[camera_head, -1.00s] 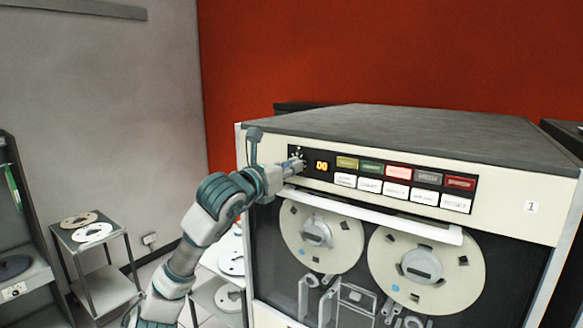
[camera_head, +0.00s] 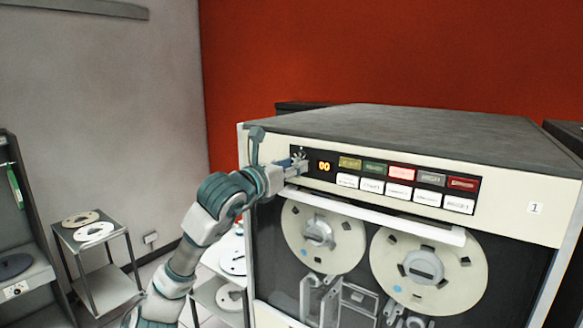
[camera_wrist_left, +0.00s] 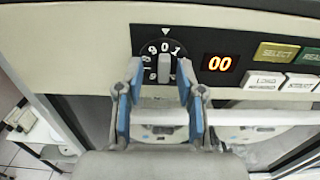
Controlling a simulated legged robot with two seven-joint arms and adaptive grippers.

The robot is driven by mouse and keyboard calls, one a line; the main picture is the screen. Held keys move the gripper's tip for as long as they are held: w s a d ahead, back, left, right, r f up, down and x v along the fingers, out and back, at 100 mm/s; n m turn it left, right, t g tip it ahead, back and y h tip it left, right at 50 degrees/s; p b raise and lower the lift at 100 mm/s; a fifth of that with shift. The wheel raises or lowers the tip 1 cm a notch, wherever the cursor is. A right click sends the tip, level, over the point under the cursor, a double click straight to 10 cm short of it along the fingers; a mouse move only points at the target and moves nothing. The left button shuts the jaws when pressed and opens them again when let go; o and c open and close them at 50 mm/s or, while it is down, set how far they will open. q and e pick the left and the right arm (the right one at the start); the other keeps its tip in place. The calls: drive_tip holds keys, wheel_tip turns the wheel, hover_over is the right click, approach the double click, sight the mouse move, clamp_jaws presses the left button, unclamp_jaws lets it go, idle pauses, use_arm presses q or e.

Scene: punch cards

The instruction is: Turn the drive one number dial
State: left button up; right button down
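The number dial (camera_wrist_left: 164,47) is a black disc with white digits on the left end of the drive's panel. In the left wrist view a white triangle sits above it, with 0 close below the triangle. A grey grip bar (camera_wrist_left: 164,72) stands up at its middle. My left gripper (camera_wrist_left: 160,72) is open, with one blue-and-grey finger on each side of the bar and gaps visible between. In the head view my left gripper (camera_head: 300,166) covers part of the dial. My right gripper is in neither view.
An orange display (camera_head: 324,166) reading 00 and two rows of buttons (camera_head: 400,173) lie right of the dial. A white ledge (camera_head: 400,222) juts out below the panel. The tape drive (camera_head: 520,208) bears a 1 label. A small trolley (camera_head: 100,243) stands at left.

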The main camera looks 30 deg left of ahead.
use_arm(q)
drive_tip(key=shift+s, duration=0.1)
drive_tip(key=s+a, duration=0.1)
drive_tip(key=s, duration=1)
drive_tip(key=shift+s, duration=0.3)
